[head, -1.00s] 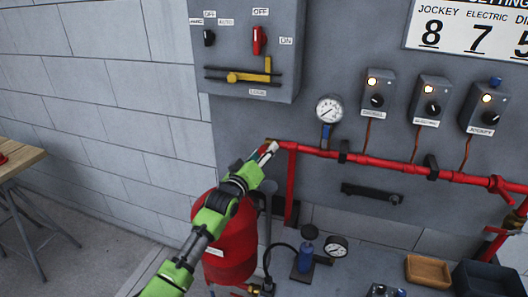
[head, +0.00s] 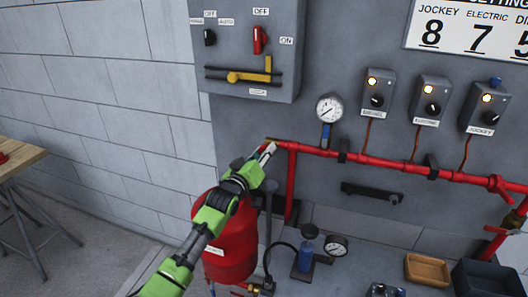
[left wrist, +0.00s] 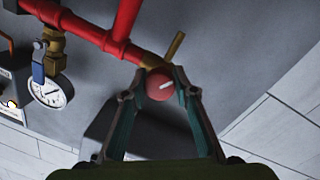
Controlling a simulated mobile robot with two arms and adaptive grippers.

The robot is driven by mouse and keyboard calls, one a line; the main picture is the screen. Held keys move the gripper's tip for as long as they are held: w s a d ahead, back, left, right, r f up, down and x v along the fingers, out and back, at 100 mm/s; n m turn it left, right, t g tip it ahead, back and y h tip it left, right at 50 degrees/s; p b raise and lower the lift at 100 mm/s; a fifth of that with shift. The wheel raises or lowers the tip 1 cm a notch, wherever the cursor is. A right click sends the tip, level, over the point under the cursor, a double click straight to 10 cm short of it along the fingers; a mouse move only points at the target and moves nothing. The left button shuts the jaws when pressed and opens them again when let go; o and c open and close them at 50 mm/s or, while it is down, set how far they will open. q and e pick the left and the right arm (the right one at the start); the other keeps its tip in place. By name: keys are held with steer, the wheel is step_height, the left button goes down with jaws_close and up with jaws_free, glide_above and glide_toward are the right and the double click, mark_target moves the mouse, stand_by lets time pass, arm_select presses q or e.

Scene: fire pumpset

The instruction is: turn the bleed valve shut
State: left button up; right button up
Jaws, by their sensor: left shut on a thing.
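The bleed valve shows in the left wrist view as a round red knob (left wrist: 159,86) with a white mark, at the end of the red pipe (left wrist: 90,35). A brass fitting (left wrist: 151,61) and a brass spout (left wrist: 175,46) sit behind it. My left gripper (head: 267,151) reaches up to the left end of the red pipe in the head view. In the left wrist view its fingers are closed on the knob's two sides. In the head view the gripper mostly hides the knob. My right gripper is not in view.
A red tank (head: 235,250) stands below my left arm. A pressure gauge (head: 329,109) with a blue-handled valve is right of the gripper. A grey switch box (head: 245,50) hangs above. A wooden table (head: 18,160) stands at the far left.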

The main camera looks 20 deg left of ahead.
arm_select(q)
steer(key=m, duration=0.3)
steer(key=shift+p, duration=0.35)
steer(key=m, duration=0.3)
steer(key=shift+m+p, duration=0.3)
steer(key=shift+m, duration=0.1)
steer(key=m, duration=0.3)
steer(key=shift+g+y, duration=0.3)
steer(key=shift+y, duration=0.1)
steer(key=m, duration=0.3)
steer(key=shift+m+y+p, duration=0.3)
steer(key=m, duration=0.4)
steer(key=shift+y, duration=0.3)
steer(key=m, duration=0.3)
steer(key=shift+m, duration=0.3)
steer(key=m, duration=0.3)
steer(key=shift+y, duration=0.4)
steer(key=shift+f+m, duration=0.1)
steer(key=shift+m, duration=1.7)
